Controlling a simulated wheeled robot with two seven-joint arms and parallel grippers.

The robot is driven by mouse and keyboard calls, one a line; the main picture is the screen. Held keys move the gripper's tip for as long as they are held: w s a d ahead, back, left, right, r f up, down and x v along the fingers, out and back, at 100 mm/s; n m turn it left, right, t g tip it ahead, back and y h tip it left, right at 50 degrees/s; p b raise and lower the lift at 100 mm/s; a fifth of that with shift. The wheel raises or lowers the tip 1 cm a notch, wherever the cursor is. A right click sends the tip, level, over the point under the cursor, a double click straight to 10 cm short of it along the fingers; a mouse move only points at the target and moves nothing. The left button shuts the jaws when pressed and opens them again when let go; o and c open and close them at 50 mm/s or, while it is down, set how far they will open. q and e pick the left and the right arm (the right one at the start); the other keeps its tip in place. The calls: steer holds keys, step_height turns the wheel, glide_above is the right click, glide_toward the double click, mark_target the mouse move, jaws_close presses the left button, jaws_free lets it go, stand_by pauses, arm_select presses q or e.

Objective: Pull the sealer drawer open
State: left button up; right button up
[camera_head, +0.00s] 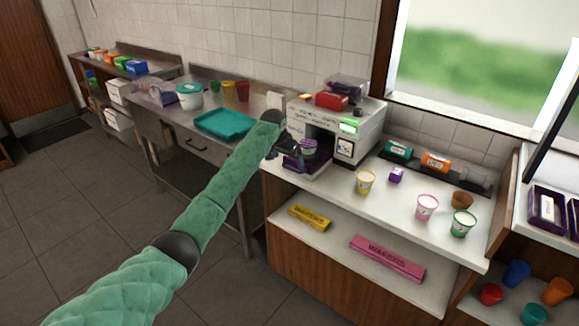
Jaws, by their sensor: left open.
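The sealer (371,128) is a white box-shaped machine with a lit green display, standing on the white counter by the window. A purple cup (310,146) sits in the opening at its front left, on what looks like its drawer. My left arm reaches in from the lower left, and my left gripper (292,157), dark and open, is right at the front of this opening. The gripper covers part of the drawer front, so I cannot tell whether it touches the handle or how far out the drawer is. My right gripper is not in view.
A teal tray (224,124) lies on the steel table at left. Wafer boxes (387,258) lie on the shelf below.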

arm_select(q)
steer(key=shift+b+v, duration=0.35)
steer(key=shift+v, duration=1.25)
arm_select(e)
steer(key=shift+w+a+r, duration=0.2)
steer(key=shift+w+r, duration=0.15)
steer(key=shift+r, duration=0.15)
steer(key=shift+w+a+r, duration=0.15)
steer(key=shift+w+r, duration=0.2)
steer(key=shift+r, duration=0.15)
arm_select(q)
steer(key=shift+d, duration=0.1)
